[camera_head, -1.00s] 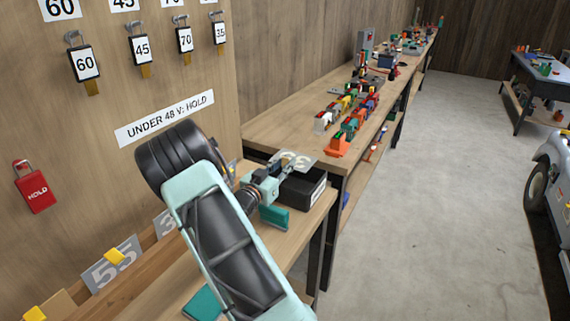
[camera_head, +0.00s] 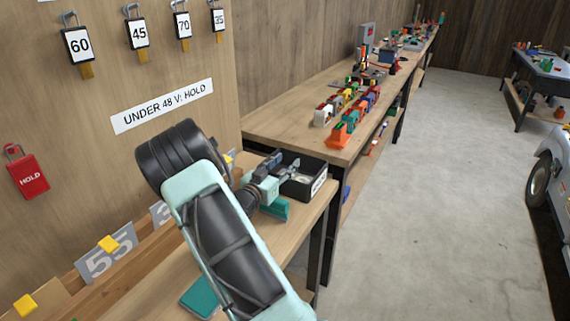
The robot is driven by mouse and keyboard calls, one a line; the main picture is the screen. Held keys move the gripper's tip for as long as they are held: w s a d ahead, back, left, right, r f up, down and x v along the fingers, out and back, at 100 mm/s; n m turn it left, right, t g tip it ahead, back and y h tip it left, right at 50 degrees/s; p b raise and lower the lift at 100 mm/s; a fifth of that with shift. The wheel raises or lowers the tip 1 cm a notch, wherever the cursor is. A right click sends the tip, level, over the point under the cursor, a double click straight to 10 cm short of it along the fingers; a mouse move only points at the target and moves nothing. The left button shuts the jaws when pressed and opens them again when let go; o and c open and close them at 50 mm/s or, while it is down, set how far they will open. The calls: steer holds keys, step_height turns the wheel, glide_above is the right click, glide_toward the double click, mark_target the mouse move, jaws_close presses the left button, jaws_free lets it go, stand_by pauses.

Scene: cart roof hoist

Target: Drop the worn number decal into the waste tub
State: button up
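The black waste tub (camera_head: 301,191) stands on the near bench, with a pale label on its right side. A pale grey piece, the worn number decal (camera_head: 298,178), shows inside the tub; its digits cannot be read now. My gripper (camera_head: 279,166) is at the tub's left side, its fingers apart, with nothing seen between them. The fingertips are near the tub's rim; whether they touch it cannot be told. My arm hides part of the bench.
A teal block (camera_head: 275,208) lies beside the tub under my gripper, and a teal pad (camera_head: 201,297) lies at the bench front. Number plates (camera_head: 108,255) lean along the wall. A longer bench (camera_head: 285,125) runs behind.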

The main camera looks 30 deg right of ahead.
steer(key=shift+o, duration=0.4)
steer(key=o, duration=0.4)
steer(key=shift+r, duration=0.15)
step_height(320, 180, up, 7)
steer(key=p, duration=0.3)
steer(key=shift+f, duration=0.2)
